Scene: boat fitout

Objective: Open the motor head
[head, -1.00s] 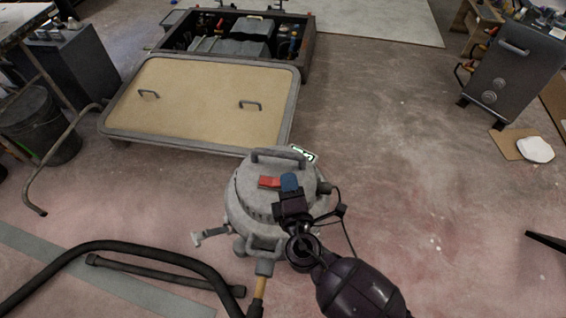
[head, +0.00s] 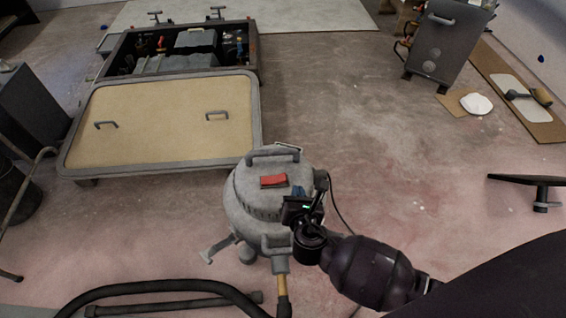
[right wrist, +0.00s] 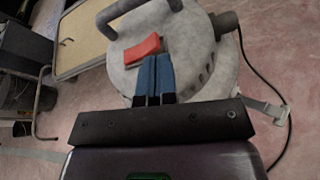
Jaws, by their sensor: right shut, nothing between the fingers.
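The motor head (head: 268,185) is the grey, round top of a machine that looks like a shop vacuum. It has an arched handle (head: 272,156) and a red switch (head: 273,181). My right gripper (head: 299,191) is shut and empty, over the near right part of the head. In the right wrist view its blue fingertips (right wrist: 154,76) are together, just beside the red switch (right wrist: 142,49); I cannot tell whether they touch the head (right wrist: 190,60). The gripper hides part of the head's right side. My left gripper is not in view.
A black hose (head: 170,285) lies on the floor in front of the machine. A tan hatch panel (head: 170,125) lies behind left, before an open engine box (head: 250,60). A dark cord (head: 345,215) runs on the right. The floor between machine and grey cabinet (head: 447,45) is clear.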

